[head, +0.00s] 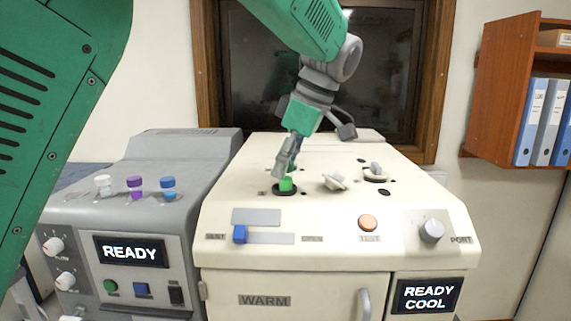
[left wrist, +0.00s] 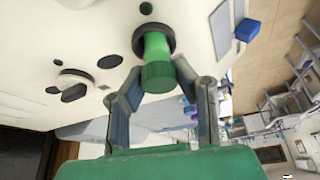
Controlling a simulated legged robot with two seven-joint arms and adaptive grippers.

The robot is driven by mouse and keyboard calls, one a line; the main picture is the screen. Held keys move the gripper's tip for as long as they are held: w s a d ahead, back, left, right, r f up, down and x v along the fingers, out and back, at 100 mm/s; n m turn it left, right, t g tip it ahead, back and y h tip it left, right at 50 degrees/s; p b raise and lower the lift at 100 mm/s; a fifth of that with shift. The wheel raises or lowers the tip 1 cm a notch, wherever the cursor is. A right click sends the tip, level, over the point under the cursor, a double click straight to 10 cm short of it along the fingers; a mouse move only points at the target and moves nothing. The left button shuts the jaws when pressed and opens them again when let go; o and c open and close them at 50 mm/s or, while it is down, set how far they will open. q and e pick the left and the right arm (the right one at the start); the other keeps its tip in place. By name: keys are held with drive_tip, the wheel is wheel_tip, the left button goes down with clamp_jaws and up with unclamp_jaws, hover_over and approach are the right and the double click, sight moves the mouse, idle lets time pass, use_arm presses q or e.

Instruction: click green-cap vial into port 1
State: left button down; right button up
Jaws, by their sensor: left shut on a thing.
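The green-cap vial (head: 286,184) stands at a black-ringed port (head: 285,191) at the left of the cream machine's top. In the left wrist view the green vial (left wrist: 157,75) reaches into the dark ring (left wrist: 153,40), its cap toward my gripper. My left gripper (head: 283,172) comes down on the vial from above. In the left wrist view its two fingers (left wrist: 160,90) are on either side of the cap. How deep the vial sits is hidden by the ring. My right gripper is not in view.
A grey unit (head: 110,215) at left holds white, purple and blue capped vials (head: 168,187).

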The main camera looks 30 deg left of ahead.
use_arm(q)
drive_tip(key=shift+f, duration=0.65)
idle(0.8)
drive_tip(key=c, duration=1.2)
unclamp_jaws()
drive_tip(key=v, duration=1.2)
drive_tip(key=shift+d, duration=0.2)
drive_tip(key=shift+f, duration=0.1)
